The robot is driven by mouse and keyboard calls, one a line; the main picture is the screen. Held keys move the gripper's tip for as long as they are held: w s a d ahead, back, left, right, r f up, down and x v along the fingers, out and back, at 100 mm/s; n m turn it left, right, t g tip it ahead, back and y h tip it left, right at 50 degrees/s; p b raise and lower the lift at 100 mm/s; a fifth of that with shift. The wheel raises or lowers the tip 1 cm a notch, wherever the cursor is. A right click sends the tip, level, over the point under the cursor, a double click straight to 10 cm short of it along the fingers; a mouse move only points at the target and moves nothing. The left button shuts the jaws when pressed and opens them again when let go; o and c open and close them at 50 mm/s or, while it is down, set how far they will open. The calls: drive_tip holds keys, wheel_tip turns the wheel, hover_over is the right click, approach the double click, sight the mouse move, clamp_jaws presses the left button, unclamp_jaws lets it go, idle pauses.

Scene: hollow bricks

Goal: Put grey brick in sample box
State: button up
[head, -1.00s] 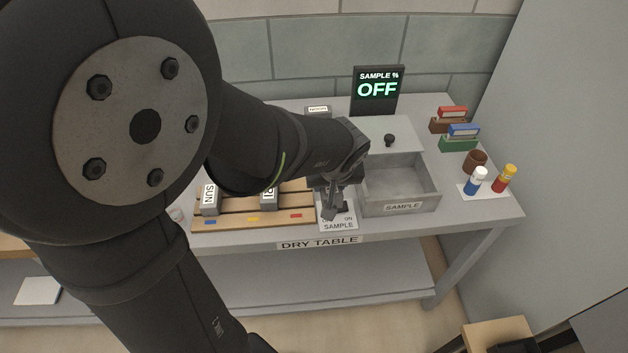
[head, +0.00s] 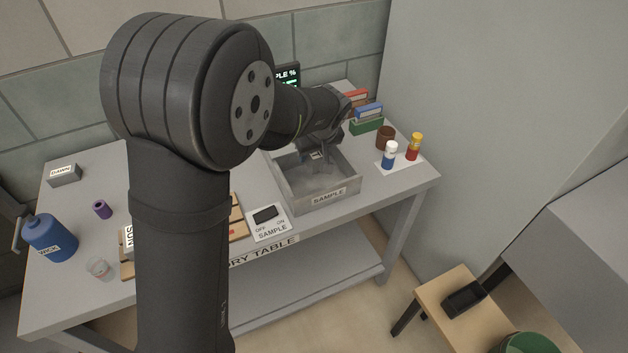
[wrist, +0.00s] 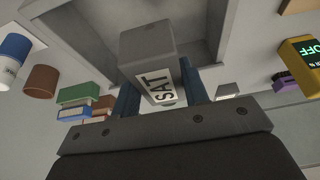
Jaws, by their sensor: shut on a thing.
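In the head view my gripper is over the back part of the open grey sample box (head: 325,197), with the brick only a small patch under the fingers. In the wrist view the box walls (wrist: 225,25) surround the brick's far end. I cannot tell whether the brick touches the box floor.
A switch pad marked SAMPLE (head: 268,228) lies left of the box. A blue-and-white bottle (head: 389,155), a red-and-yellow bottle (head: 413,147) and a brown cup (head: 385,137) stand to its right. Binders (head: 366,124) stand behind. My arm hides much of the table.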

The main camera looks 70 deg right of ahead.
sight(321, 158)
drive_tip(key=shift+s+d+f, duration=0.15)
drive_tip(key=shift+d+f, duration=0.1)
drive_tip(key=shift+d, duration=0.1)
drive_tip(key=shift+f, duration=3.9)
drive_tip(key=shift+f, duration=0.2)
drive_tip(key=o, duration=1.2)
drive_tip(key=shift+c, duration=0.2)
drive_tip(key=shift+r, duration=0.1)
drive_tip(key=v, duration=1.2)
drive_tip(key=shift+r, duration=0.1)
drive_tip(key=shift+d, duration=0.1)
